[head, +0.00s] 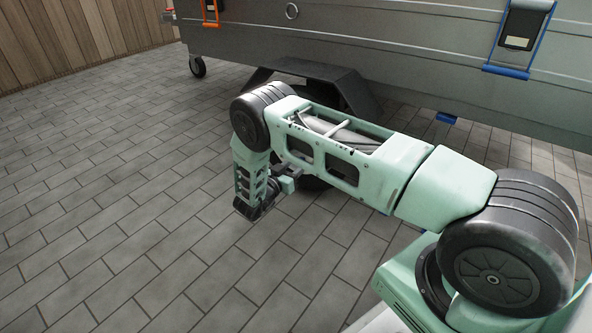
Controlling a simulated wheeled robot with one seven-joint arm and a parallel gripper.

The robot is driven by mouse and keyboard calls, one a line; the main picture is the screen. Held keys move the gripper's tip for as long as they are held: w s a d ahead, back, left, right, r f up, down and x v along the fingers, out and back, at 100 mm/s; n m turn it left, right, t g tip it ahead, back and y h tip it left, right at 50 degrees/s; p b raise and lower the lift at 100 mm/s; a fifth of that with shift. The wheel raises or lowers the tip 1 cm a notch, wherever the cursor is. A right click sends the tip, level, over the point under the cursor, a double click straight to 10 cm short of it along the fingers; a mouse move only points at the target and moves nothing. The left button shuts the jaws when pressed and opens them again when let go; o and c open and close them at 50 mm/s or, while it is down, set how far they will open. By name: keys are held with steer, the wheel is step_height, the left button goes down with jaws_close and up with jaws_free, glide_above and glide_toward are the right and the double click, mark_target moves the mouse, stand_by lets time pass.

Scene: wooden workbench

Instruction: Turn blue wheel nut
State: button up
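No blue wheel nut shows in the head view. A dark rounded part, seemingly the trailer's wheel (317,183), shows just below my forearm, under the dark fender (352,92). My arm covers most of that wheel, including any nuts on its face. The end of my arm hangs down in front of the trailer's side, with my gripper (287,182) near the wheel's left side. The gripper is small and partly hidden by my wrist, so its fingers cannot be made out. I cannot tell whether it touches anything.
A grey metal trailer (390,60) spans the back. It has an orange-framed latch (211,14), a blue-framed latch (519,38), a low blue piece (446,117) and a small caster wheel (197,67). The paved floor (90,190) at left is clear, up to a wooden wall (70,35).

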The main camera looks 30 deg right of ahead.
steer(key=shift+w+d, duration=0.15)
steer(key=shift+d, duration=0.3)
steer(key=shift+c, duration=0.3)
jaws_close()
